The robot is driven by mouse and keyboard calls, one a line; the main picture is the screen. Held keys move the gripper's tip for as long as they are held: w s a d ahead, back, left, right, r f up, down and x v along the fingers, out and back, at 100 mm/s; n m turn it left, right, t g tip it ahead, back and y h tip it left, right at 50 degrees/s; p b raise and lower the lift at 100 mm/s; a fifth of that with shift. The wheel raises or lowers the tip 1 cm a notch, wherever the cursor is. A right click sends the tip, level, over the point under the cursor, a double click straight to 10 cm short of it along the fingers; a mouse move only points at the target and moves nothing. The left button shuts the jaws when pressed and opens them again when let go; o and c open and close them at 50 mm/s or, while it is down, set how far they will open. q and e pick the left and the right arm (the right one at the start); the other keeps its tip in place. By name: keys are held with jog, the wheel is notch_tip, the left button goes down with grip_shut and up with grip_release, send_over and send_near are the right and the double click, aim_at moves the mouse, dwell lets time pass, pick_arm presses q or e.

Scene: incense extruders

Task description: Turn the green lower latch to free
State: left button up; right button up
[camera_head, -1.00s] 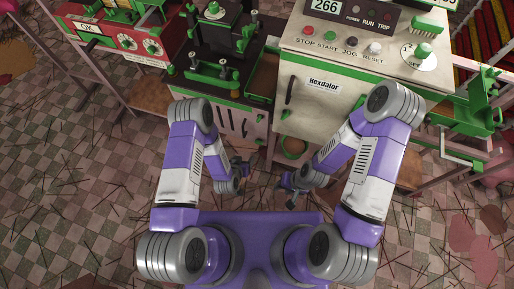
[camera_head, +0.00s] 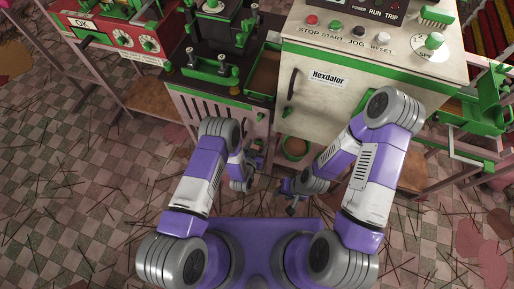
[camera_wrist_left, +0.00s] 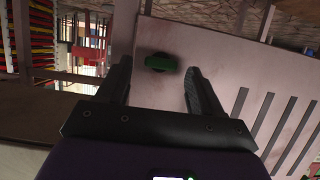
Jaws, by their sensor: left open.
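The green lower latch (camera_wrist_left: 160,62) is a small green bar on a dark round mount, lying roughly crosswise on a pale panel in the left wrist view. It appears between and a little beyond the fingertips of my left gripper (camera_wrist_left: 160,72). The jaws are open and empty, with no visible contact. In the head view my left gripper (camera_head: 257,152) is low beside the slotted cabinet, and the latch is too small there to make out surely. My right gripper (camera_head: 288,197) hangs lower, near my base; its jaw gap is unclear.
The slotted cabinet (camera_head: 205,112) has dark slots beside the panel. The cream Hexdalor machine (camera_head: 365,85) stands to its right. A red control box (camera_head: 125,40) is at upper left. The tiled floor (camera_head: 90,200) is littered with thin sticks.

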pick_arm(q)
jog(key=shift+c, duration=0.3)
jog(key=c, duration=1)
jog(key=shift+a, duration=0.1)
jog(key=shift+w+a+n+g+h, duration=0.15)
jog(key=shift+n+h, duration=0.2)
jog(key=shift+n, duration=0.2)
jog(key=shift+s+a+n+g+h, duration=0.15)
jog(key=shift+n+h, duration=0.2)
jog(key=shift+n, duration=0.2)
jog(key=n, duration=0.1)
jog(key=n+h, duration=0.2)
jog(key=shift+w+a+f, duration=0.2)
jog(key=shift+f, duration=0.05)
jog(key=n, duration=0.1)
jog(key=n+h, duration=0.1)
jog(key=shift+a+f+n+h, duration=0.15)
jog(key=shift+f+n+h, duration=0.05)
jog(key=shift+n+h, duration=0.1)
jog(key=shift+f+n+h, duration=0.25)
jog(key=shift+n+h, duration=0.55)
jog(key=shift+n, duration=0.6)
